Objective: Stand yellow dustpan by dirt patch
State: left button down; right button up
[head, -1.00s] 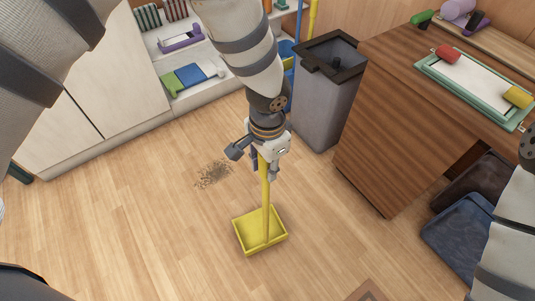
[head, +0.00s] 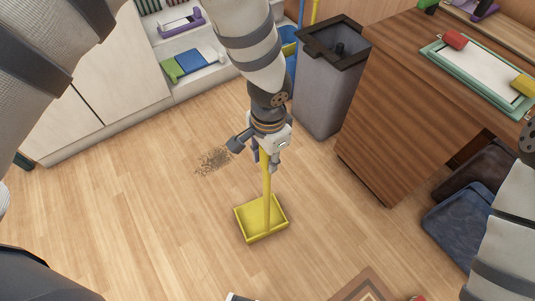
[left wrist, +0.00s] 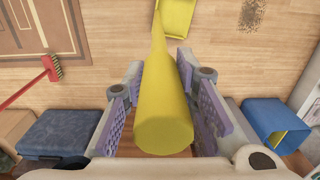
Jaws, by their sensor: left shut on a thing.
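The yellow dustpan (head: 248,224) is upright, its pan low over the wooden floor. I cannot tell whether it touches the floor. My left gripper (head: 264,156) is shut on the upper part of its long yellow handle. In the left wrist view the handle (left wrist: 165,112) runs between the gripper's purple pads (left wrist: 165,110), with the pan (left wrist: 178,14) at the top edge. The dark speckled dirt patch (head: 214,160) lies up and left of the pan, with bare floor between them. It also shows in the left wrist view (left wrist: 251,13). My right gripper is out of view.
A grey bin (head: 325,95) and a wooden cabinet (head: 385,120) stand behind and right. A patterned rug (head: 365,286) lies at the bottom. A red brush (left wrist: 50,68) shows beside it. Floor left of the pan is clear.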

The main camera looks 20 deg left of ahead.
pick_arm(q)
jog(key=shift+f, duration=0.25)
jog(key=c, duration=1.2)
grip_release()
notch_tip(320, 180, up, 12)
jog(key=shift+s+d, duration=0.1)
